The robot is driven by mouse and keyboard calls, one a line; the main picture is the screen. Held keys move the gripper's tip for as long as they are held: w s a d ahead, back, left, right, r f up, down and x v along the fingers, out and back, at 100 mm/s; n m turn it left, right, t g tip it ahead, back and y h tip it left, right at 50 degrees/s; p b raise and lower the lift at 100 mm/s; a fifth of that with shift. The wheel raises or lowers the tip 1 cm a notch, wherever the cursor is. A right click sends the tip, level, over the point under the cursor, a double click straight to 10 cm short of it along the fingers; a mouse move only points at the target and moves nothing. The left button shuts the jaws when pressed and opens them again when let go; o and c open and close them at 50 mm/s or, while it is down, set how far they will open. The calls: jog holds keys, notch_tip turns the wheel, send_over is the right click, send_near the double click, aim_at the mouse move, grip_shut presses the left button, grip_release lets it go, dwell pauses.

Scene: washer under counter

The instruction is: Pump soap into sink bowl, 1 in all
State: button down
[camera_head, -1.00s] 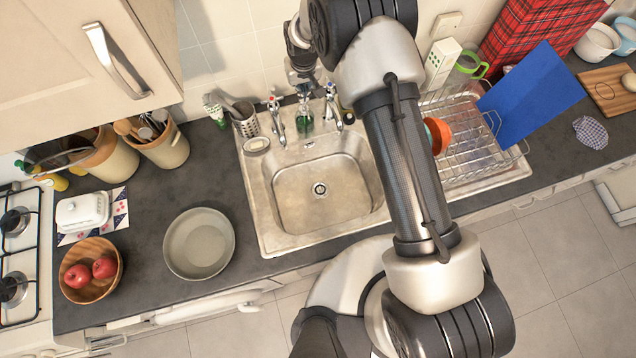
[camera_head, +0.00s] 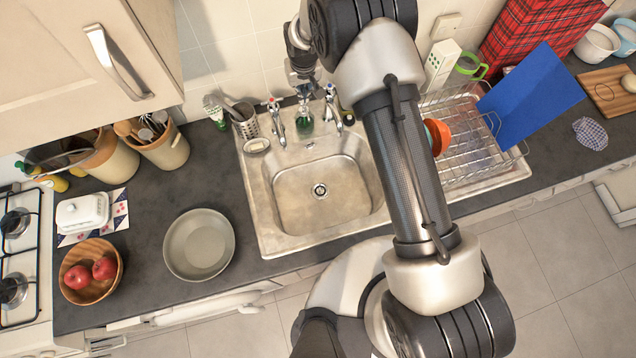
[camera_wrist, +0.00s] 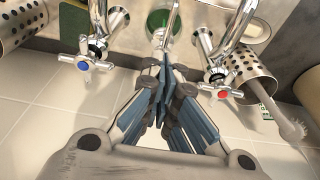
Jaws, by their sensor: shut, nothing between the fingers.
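The soap bottle (camera_head: 304,124), with green liquid, stands between the two taps on the sink's back ledge. In the wrist view its green body (camera_wrist: 160,19) is at the top centre, with a pale pump head (camera_wrist: 158,38) in front of it. My gripper (camera_head: 304,94) is above the bottle in the head view. In the wrist view my gripper (camera_wrist: 166,62) is shut and empty, its tips close to the pump head; I cannot tell whether they touch. The sink bowl (camera_head: 300,205) is empty, with a drain in its floor.
A red-marked tap (camera_head: 275,120) and a blue-marked tap (camera_head: 333,110) flank the bottle closely. A perforated steel utensil holder (camera_head: 245,125) stands left, and a dish rack (camera_head: 470,160) right. The tiled wall is close behind.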

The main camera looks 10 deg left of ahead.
jog(key=shift+f, duration=0.15)
jog(key=shift+f+b, duration=1.5)
jog(key=shift+b, duration=0.05)
jog(key=shift+r, duration=0.2)
jog(key=shift+r+p, duration=0.7)
jog(key=shift+r, duration=0.7)
jog(key=shift+r, duration=0.1)
jog(key=shift+r, duration=0.65)
jog(key=shift+r+p, duration=1)
jog(key=shift+r, duration=1.25)
